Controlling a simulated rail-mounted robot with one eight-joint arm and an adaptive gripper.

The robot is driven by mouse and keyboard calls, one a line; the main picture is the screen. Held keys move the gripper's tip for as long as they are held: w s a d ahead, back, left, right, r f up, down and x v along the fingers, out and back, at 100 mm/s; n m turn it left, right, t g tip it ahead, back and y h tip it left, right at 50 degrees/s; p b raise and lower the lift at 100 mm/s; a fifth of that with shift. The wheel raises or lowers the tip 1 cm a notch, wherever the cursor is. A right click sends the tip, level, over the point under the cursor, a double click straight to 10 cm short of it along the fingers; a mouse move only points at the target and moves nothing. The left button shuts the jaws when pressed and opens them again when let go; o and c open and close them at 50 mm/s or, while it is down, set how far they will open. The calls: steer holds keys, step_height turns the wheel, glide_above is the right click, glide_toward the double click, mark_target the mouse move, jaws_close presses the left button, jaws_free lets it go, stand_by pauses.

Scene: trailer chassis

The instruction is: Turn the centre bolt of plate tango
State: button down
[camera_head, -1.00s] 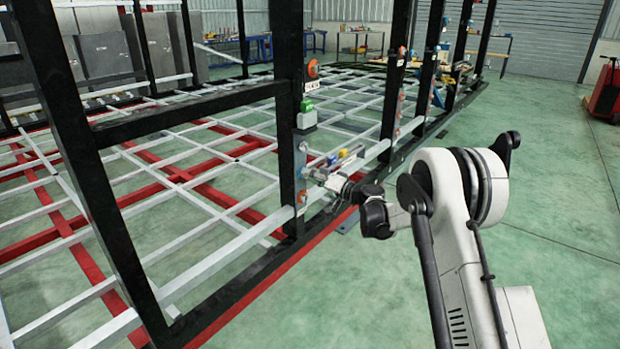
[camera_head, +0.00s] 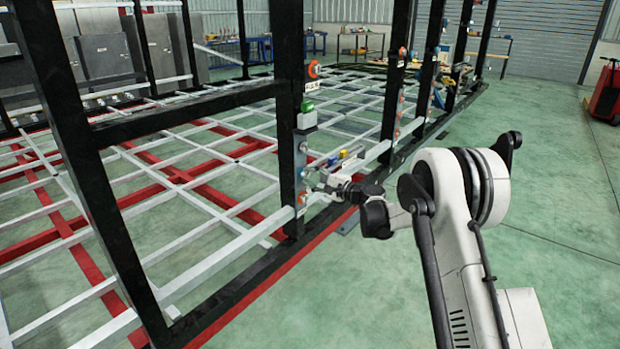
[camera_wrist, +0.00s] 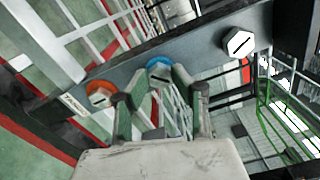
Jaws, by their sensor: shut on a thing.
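A grey plate on the black post carries three bolts in a row. In the wrist view, the centre bolt (camera_wrist: 159,76) has a blue ring and sits between my fingers. My gripper (camera_wrist: 154,88) is shut on it, and the fingers partly hide it. A white hexagonal bolt (camera_wrist: 239,43) lies on the other side. In the head view, my gripper (camera_head: 315,177) reaches the plate (camera_head: 300,160) from the right.
A green-topped box (camera_head: 307,110) and an orange-ringed fitting (camera_head: 313,69) are on the post above. A rail bearing small coloured items (camera_head: 346,155) runs just behind my gripper. More black posts (camera_head: 396,80) stand farther along the frame.

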steer(key=m, duration=0.5)
steer(key=shift+d+m, duration=0.15)
steer(key=shift+m, duration=0.15)
steer(key=m, duration=0.9)
steer(key=shift+m, duration=0.4)
steer(key=m, duration=0.5)
steer(key=c, duration=1.4)
jaws_free()
steer(key=shift+c, duration=0.2)
steer(key=shift+d, duration=0.1)
